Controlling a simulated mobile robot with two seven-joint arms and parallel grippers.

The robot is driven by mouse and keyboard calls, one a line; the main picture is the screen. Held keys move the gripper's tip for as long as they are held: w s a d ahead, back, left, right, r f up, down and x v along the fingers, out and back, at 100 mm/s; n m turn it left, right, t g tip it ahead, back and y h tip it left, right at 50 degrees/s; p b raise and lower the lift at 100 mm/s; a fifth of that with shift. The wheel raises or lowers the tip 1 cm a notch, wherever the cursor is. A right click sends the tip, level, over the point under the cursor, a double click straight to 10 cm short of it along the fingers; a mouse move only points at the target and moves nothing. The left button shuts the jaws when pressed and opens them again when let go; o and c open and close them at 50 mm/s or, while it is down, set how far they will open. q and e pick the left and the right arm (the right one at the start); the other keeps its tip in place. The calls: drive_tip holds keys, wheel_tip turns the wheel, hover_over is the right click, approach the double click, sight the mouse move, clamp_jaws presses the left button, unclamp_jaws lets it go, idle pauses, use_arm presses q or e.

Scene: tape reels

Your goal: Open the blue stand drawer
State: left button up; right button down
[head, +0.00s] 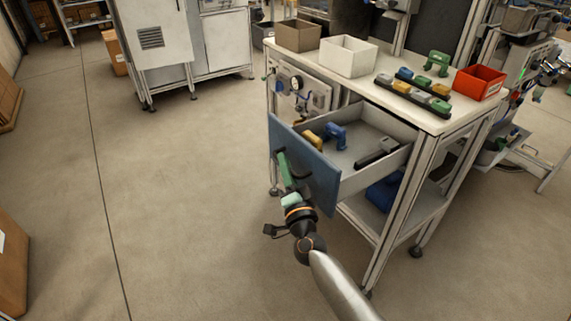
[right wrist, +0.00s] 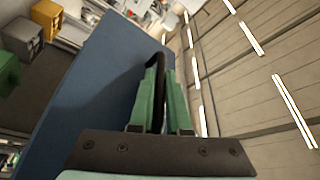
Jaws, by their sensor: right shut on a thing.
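The blue-fronted drawer (head: 312,180) of the stand is pulled well out, and its inside shows. In the right wrist view the blue front (right wrist: 90,85) fills the middle left. My right gripper (head: 285,170) is at the drawer front, its green fingers shut on the dark handle (right wrist: 166,62). In the right wrist view the fingers (right wrist: 163,95) are close together around the handle. In the drawer lie a yellow item (head: 312,140), a blue item (head: 337,134) and a dark item (head: 377,153). My left gripper is not in view.
The stand's top (head: 440,121) holds a brown bin (head: 298,36), a white bin (head: 348,57), a red bin (head: 480,82) and a dark rack (head: 413,97) of coloured items. A blue thing (head: 384,194) sits on the lower shelf. The floor left of the drawer is clear.

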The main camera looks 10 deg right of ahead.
drive_tip(key=shift+s+a, duration=0.1)
drive_tip(key=shift+a, duration=0.2)
drive_tip(key=c, duration=0.9)
unclamp_jaws()
drive_tip(key=p+v, duration=0.1)
drive_tip(key=v, duration=1.1)
drive_tip(key=shift+s, duration=0.3)
drive_tip(key=shift+f, duration=0.1)
